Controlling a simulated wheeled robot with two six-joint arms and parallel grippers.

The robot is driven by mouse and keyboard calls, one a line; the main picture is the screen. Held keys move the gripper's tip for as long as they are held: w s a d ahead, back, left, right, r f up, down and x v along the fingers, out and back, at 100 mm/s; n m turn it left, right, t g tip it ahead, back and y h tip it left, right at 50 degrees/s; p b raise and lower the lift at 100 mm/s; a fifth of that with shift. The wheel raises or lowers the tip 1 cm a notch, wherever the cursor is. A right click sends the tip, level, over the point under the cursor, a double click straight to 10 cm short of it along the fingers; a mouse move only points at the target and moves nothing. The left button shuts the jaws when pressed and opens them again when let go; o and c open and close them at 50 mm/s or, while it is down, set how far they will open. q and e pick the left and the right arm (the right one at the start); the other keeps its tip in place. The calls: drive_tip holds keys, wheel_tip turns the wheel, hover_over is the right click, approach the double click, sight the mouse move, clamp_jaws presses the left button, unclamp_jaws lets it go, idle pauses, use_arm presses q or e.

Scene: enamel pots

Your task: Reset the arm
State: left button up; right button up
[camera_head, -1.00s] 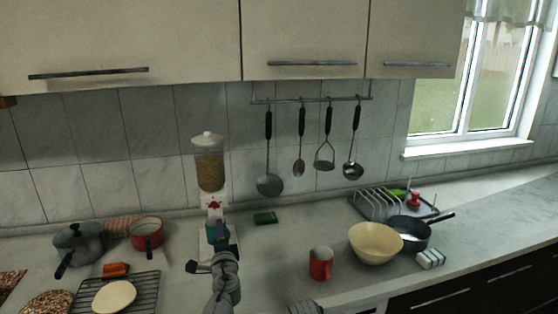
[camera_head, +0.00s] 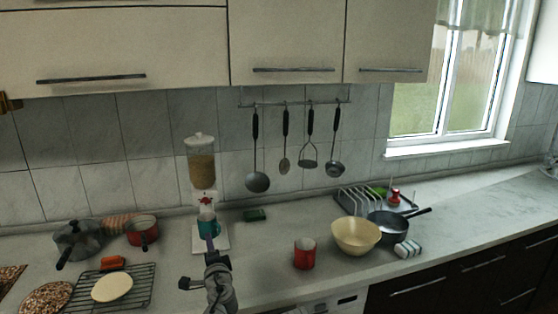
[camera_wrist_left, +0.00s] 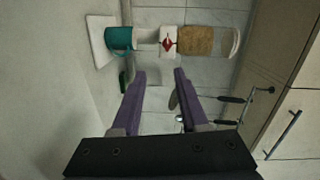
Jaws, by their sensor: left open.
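My left gripper (camera_head: 209,246) is in front of the cereal dispenser (camera_head: 201,165) in the head view, reaching up from the bottom edge. In the left wrist view its two purple fingers (camera_wrist_left: 160,74) are spread apart, with nothing between them. A teal cup (camera_head: 208,222) stands under the dispenser's spout, on its white base. In the left wrist view the teal cup (camera_wrist_left: 120,38) is beyond the fingertips, apart from them. My right gripper is not in view.
A red mug (camera_head: 304,254), cream bowl (camera_head: 355,237) and dark pan (camera_head: 388,226) stand to the right. A cooling rack (camera_head: 140,285), grey pot (camera_head: 78,240) and red pot (camera_head: 142,232) are on the left. Utensils hang from a rail (camera_head: 295,103). Counter between gripper and mug is clear.

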use_arm(q)
drive_tip(key=s+d+f+n+g+p, duration=0.1)
drive_tip(key=s+d+f+n+g, duration=0.2)
drive_tip(key=s+f+n+g, duration=0.75)
drive_tip(key=s+d+f+g+h, duration=0.2)
drive_tip(key=s+d+f+g, duration=0.1)
drive_tip(key=s, duration=0.5)
drive_tip(key=s+d+f+m+g+h+p, duration=0.1)
drive_tip(key=s+d+f+g+h, duration=0.1)
drive_tip(key=s+d+f, duration=0.3)
drive_tip(key=s+d+g, duration=0.1)
drive_tip(key=s+d, duration=0.2)
drive_tip(key=s, duration=0.1)
drive_tip(key=shift+h, duration=0.4)
